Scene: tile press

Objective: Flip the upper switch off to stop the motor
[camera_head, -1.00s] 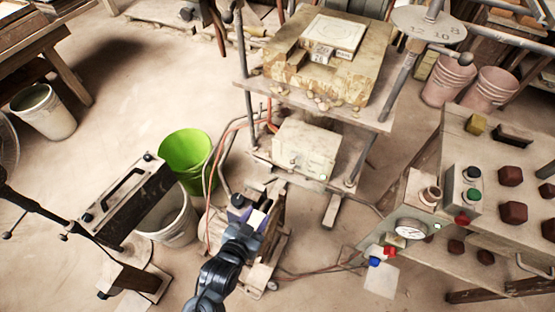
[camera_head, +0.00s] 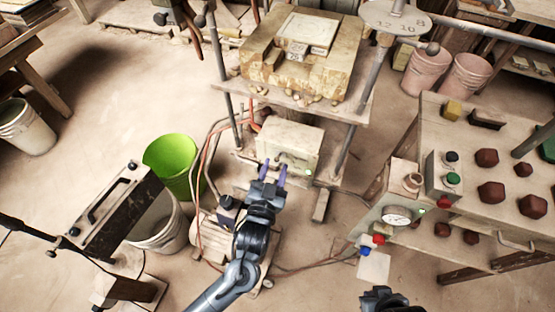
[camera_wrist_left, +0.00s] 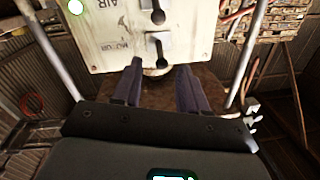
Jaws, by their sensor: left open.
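The pale control box (camera_head: 290,140) stands under the press table; a small green light (camera_head: 309,172) glows at its lower right corner. In the left wrist view the box (camera_wrist_left: 100,20) looks upside down and carries the labels AIR and MOTOR. A dark switch (camera_wrist_left: 160,50) sits beside MOTOR, another dark switch (camera_wrist_left: 158,14) beside AIR. My left gripper (camera_head: 272,172) is open and empty in front of the box. Its two purple fingers (camera_wrist_left: 160,72) lie either side of the line below the MOTOR switch; contact cannot be told. My right gripper (camera_head: 383,298) shows only partly at the bottom edge.
The press table (camera_head: 345,108) with a stone block (camera_head: 255,65) is above the box, on metal posts. A green bucket (camera_head: 172,160) and white bucket (camera_head: 160,230) stand left. A button bench (camera_head: 470,200) with a gauge (camera_head: 397,215) stands right. Cables run beside the box.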

